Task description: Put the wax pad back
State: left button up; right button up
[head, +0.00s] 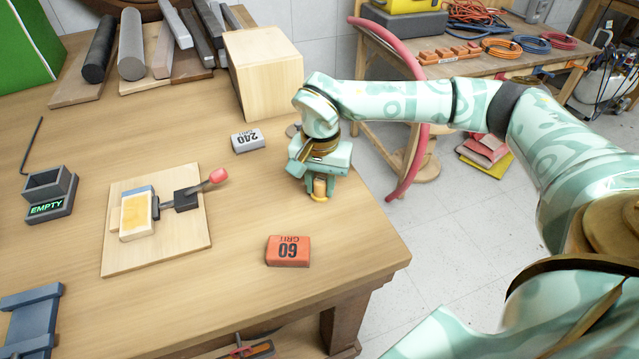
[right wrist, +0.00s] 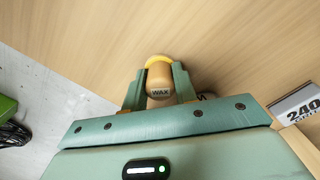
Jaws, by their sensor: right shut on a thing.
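The wax pad (right wrist: 160,80) is a tan, rounded piece marked WAX with a yellow end. It sits between the two fingers of my right gripper (right wrist: 159,88) in the right wrist view. In the head view my right gripper (head: 319,186) points down over the right part of the wooden table, and the pad (head: 319,193) shows just below the fingers. I cannot tell whether the pad touches the table. A small grey round thing (head: 292,131) is partly hidden behind my right gripper. My left gripper is not in view.
A grey 240 grit block (head: 248,141) and a light wooden box (head: 262,75) stand behind left of the gripper. An orange 60 grit block (head: 288,251) lies in front. A board (head: 118,264) with a clamped piece and a holder marked EMPTY (head: 50,193) are further left.

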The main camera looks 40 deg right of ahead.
aim_at(320, 180)
jog(key=shift+r, duration=0.1)
jog(key=o, duration=0.9)
notch_tip(320, 180, up, 12)
jog(key=p, duration=0.3)
